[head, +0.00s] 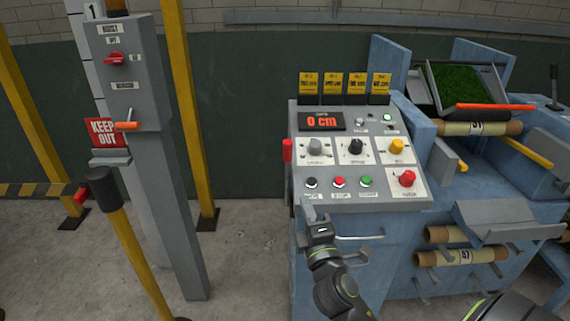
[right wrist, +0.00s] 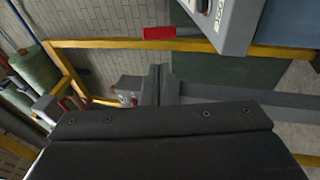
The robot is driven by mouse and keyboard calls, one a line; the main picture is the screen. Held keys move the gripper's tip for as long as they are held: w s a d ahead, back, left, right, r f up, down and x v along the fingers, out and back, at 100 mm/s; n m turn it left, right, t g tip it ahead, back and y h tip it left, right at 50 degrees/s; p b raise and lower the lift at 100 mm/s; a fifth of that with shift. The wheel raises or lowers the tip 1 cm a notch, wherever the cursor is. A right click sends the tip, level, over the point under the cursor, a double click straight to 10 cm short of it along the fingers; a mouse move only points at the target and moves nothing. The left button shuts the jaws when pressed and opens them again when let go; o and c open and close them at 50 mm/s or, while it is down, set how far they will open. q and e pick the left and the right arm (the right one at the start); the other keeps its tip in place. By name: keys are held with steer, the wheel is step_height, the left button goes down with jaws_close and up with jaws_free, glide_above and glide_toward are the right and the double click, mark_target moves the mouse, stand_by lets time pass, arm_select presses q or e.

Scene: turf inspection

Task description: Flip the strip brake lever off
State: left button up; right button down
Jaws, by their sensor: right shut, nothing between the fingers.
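A grey control panel (head: 400,187) stands on a blue machine. A red handle (head: 287,150) sticks out at its left side; it also shows in the right wrist view (right wrist: 172,33), beside the panel's edge. Its label is not readable, so I cannot tell for sure that it is the strip brake lever. The panel face carries grey, black and yellow knobs in its middle row. My right gripper (head: 314,213) is shut and empty, just below the panel's lower left corner, apart from the red handle. Its fingers (right wrist: 158,84) show in the right wrist view. My left gripper is not in view.
A grey post box (head: 125,75) with a red switch and an orange lever (head: 126,126) stands at left between yellow posts. Paper rolls (head: 465,257) and a tray of turf (head: 455,85) are at right. Floor between post and machine is clear.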

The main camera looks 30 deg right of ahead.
steer(key=p, duration=0.3)
glide_toward(289, 155)
steer(key=x, duration=0.7)
steer(key=shift+s, duration=0.1)
